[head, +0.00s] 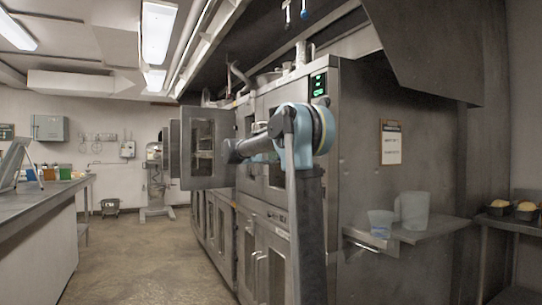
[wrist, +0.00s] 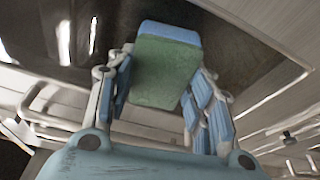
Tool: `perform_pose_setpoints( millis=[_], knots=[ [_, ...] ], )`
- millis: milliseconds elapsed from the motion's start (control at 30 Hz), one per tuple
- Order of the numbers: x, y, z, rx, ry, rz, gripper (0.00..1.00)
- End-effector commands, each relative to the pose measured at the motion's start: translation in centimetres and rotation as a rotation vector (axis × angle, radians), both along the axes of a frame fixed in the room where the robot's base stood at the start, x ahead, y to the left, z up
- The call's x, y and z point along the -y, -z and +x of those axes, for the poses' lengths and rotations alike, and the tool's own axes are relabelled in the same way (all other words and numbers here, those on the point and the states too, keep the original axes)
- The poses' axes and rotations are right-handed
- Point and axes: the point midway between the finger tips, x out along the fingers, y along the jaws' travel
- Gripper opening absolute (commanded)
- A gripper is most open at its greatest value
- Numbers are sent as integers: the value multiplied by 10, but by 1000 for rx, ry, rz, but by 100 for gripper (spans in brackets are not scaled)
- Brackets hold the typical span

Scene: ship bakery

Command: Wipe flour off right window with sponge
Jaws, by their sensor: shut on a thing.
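My gripper (wrist: 158,88) is shut on a sponge (wrist: 166,72) with a green face and a blue edge, between its blue-padded fingers. In the wrist view a dark glass window (wrist: 240,62) in a pale metal frame lies behind the sponge. I cannot tell whether the sponge touches the glass. Pale streaks show on the dark pane at the upper left; I cannot tell flour from reflections. In the head view my arm reaches toward the oven front, and the gripper and sponge cannot be made out. An oven door with a window (head: 203,137) stands swung out left of the arm.
The steel oven (head: 355,180) fills the middle right. A side shelf (head: 430,231) holds a clear cup (head: 381,223) and a jug (head: 413,210). Loaf tins (head: 525,211) stand at the far right. A counter (head: 40,210) runs along the left, with open floor between.

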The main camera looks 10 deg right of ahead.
Motion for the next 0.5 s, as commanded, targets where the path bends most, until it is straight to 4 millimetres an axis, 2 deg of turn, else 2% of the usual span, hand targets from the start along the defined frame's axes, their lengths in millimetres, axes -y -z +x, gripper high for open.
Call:
perform_pose_setpoints(
  millis=[500],
  knots=[
    [1,24,0,0,0,0,36]
  ],
)
